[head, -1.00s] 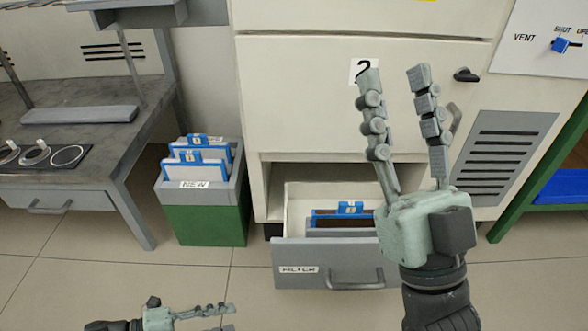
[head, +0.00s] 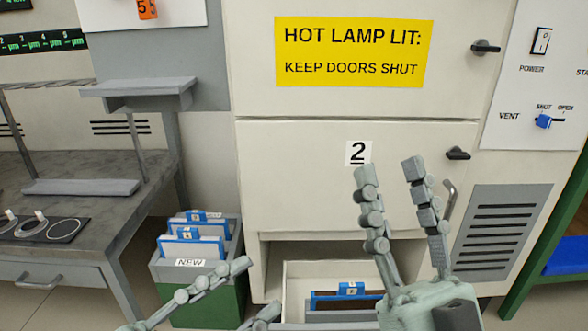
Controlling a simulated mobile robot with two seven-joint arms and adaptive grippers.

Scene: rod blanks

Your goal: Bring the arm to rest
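My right gripper (head: 388,170) points up in front of the cabinet door marked 2 (head: 300,170). Its two fingers are spread apart with nothing between them. My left gripper (head: 258,290) shows at the bottom edge, in front of the NEW bin and the open drawer. Its fingers are apart and hold nothing that I can see; its palm is mostly cut off by the frame.
An open drawer (head: 295,300) below door 2 holds a blue-framed filter (head: 347,293). The green and grey NEW bin (head: 235,265) holds several blue-framed filters. A workbench (head: 95,190) stands left. A yellow sign (head: 350,52) reads HOT LAMP LIT: KEEP DOORS SHUT.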

